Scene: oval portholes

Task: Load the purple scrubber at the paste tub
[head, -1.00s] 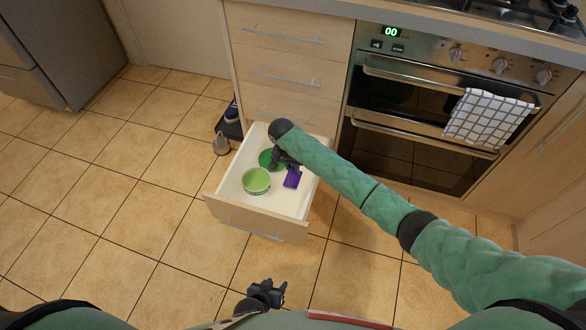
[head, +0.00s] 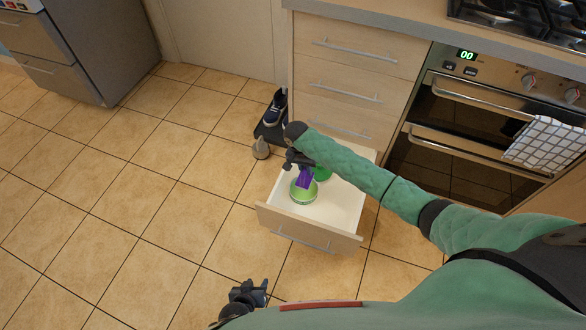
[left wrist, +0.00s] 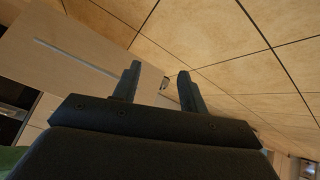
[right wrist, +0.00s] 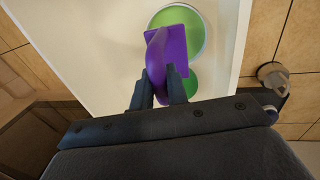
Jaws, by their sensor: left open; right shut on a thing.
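The purple scrubber (head: 305,178) is in my right gripper (head: 297,160), which is shut on its handle. In the right wrist view the scrubber (right wrist: 168,50) hangs between the fingers (right wrist: 160,88), its flat head overlapping the near part of the green tub (right wrist: 192,20). In the head view the tub (head: 303,197) stands in the open drawer, partly covered by the scrubber. I cannot tell whether the scrubber touches it. My left gripper (head: 250,291) is open and empty, low in front of my body; its fingers (left wrist: 158,85) also show in the left wrist view.
The drawer (head: 340,205) is pulled out below the counter. A green lid-like disc (head: 323,174) lies in it, mostly behind my arm. The oven (head: 450,140) is at right; tiled floor is free at left.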

